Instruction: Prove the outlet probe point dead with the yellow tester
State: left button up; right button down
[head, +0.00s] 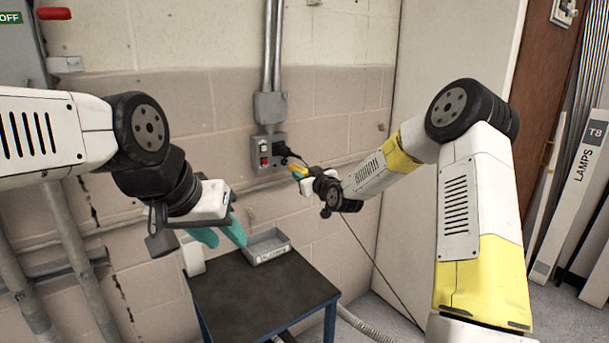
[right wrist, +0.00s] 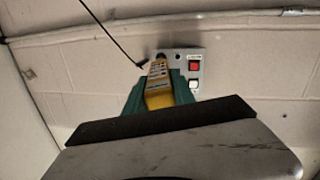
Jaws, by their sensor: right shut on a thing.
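The yellow tester (right wrist: 158,88) is held between the green fingers of my right gripper (right wrist: 158,98). Its tip points at the left part of the grey outlet panel (right wrist: 181,58), which has a red switch (right wrist: 194,66) and a white one below. I cannot tell whether the tip touches the panel. In the head view the outlet box (head: 257,152) is on the block wall, with a black plug (head: 281,149) at its right. My right gripper (head: 300,172) is just right of and below the box. My left gripper (head: 219,236) is open and empty, its teal fingers apart above the table.
A black-topped table (head: 250,292) stands below, with a grey tray (head: 268,246) at its back. A white object (head: 193,258) is at the table's back left. A thin black cable (head: 375,262) hangs below my right arm. Conduits run up the wall from the box.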

jog(key=shift+w+a+r, duration=0.1)
jog(key=shift+w+a, duration=0.2)
jog(key=shift+w, duration=0.15)
dwell(1.3)
